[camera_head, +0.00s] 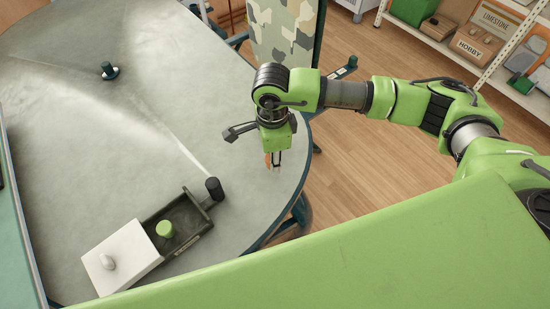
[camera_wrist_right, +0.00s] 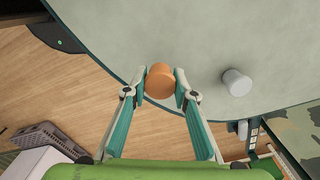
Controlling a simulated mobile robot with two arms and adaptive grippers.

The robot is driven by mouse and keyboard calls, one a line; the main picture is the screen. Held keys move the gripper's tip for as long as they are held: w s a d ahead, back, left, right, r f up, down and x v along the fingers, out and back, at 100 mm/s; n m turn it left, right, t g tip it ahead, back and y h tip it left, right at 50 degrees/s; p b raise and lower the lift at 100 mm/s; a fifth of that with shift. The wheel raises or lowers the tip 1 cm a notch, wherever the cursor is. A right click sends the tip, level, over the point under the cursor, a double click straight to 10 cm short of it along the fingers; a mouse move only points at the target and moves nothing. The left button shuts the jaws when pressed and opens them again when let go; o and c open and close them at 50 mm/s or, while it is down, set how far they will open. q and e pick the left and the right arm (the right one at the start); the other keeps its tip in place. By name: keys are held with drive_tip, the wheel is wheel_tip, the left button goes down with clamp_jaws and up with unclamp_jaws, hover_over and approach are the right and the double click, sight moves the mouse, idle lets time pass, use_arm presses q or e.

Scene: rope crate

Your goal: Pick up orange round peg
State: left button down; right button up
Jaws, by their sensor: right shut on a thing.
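The orange round peg (camera_wrist_right: 160,80) is between the two fingertips of my right gripper (camera_wrist_right: 160,88) in the right wrist view, with the fingers closed on its sides. In the head view my right gripper (camera_head: 273,160) points down near the right edge of the grey table (camera_head: 120,150), and only a sliver of the orange peg (camera_head: 267,159) shows beside its fingers. I cannot tell whether the peg touches the table. My left gripper is not in view.
A dark open crate (camera_head: 190,234) holds a green round peg (camera_head: 165,229); a white lid (camera_head: 125,255) with a knob lies beside it. A black cylinder (camera_head: 214,188) stands near the crate. A pale grey peg (camera_wrist_right: 237,82) is right of the orange one in the wrist view.

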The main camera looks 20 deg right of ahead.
drive_tip(key=s+a+r+p, duration=0.2)
drive_tip(key=s+a+r, duration=0.6)
drive_tip(key=s+a, duration=0.1)
drive_tip(key=shift+a+r+p, duration=0.35)
drive_tip(key=shift+p, duration=0.05)
drive_tip(key=shift+w, duration=0.2)
